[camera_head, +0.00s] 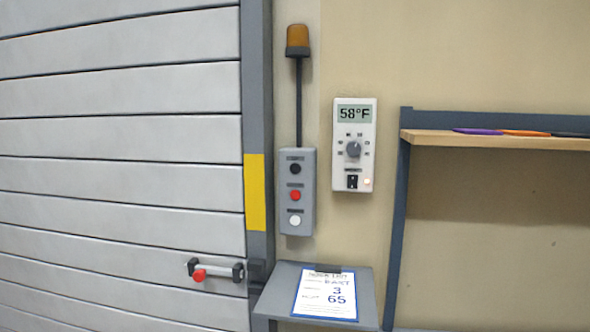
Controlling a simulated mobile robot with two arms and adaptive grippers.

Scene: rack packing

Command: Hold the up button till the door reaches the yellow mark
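A grey slatted roll-up door (120,140) fills the left of the head view. Its slats run past the bottom of the picture, so its lower edge is hidden. A yellow mark (255,192) is on the grey door frame at the door's right side. A grey button box (307,210) hangs on the wall to the right, with a black button (295,169) on top, a red button (295,195) in the middle and a white button (295,221) at the bottom. Their labels are too small to read. Neither gripper is in view.
A latch with a red knob (199,276) is on the door's lower right. An amber lamp (298,40) stands above the box. A thermostat (354,180) reads 58°F. A clipboard (326,292) lies on a small grey shelf (275,285) below. A wooden shelf (470,142) is at right.

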